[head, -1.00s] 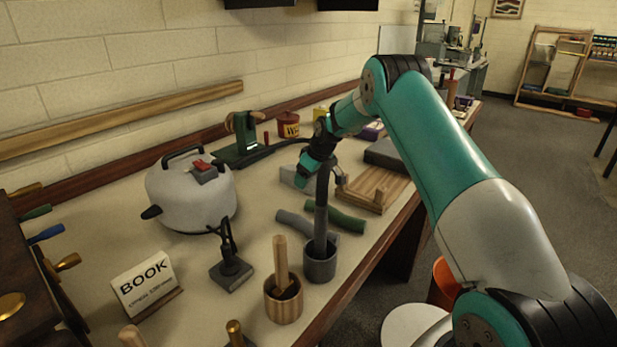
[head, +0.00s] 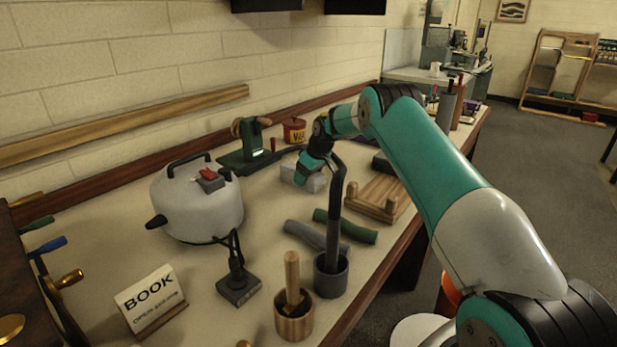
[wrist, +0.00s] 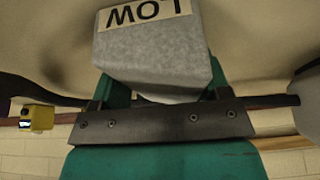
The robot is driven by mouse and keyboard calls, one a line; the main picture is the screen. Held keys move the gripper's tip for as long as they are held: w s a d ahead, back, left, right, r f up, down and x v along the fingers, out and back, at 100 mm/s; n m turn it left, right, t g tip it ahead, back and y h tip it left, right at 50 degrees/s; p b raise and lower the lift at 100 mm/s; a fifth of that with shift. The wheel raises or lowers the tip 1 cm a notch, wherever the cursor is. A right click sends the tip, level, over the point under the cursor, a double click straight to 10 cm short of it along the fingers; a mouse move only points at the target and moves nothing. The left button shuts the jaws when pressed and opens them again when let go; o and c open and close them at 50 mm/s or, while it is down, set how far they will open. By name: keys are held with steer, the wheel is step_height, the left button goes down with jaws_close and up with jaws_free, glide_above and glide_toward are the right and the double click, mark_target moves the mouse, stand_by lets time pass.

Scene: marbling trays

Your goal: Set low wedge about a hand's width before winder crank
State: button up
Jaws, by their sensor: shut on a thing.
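The low wedge (wrist: 155,58) is a grey block with a label reading LOW, upside down in the wrist view. My gripper (wrist: 160,90) is shut on it, with a green finger on each side. In the head view, my gripper (head: 306,178) and the wedge (head: 318,185) are over the middle of the table, partly hidden by the arm. I cannot tell whether the wedge touches the table. The winder (head: 252,148) is green with a wooden spool and stands behind and left of my gripper. Its crank (head: 283,152) seems to be the dark part reaching right toward my gripper.
A wooden rack (head: 378,198) lies right of my gripper. Nearer are a green roll (head: 345,228), a grey roll (head: 312,238) and a dark cup (head: 331,276) with a tall dark rod. A large grey pot (head: 200,205) stands left.

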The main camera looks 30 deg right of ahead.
steer(key=shift+w, duration=0.1)
steer(key=o, duration=1.1)
steer(key=v, duration=1.7)
steer(key=shift+r, duration=0.2)
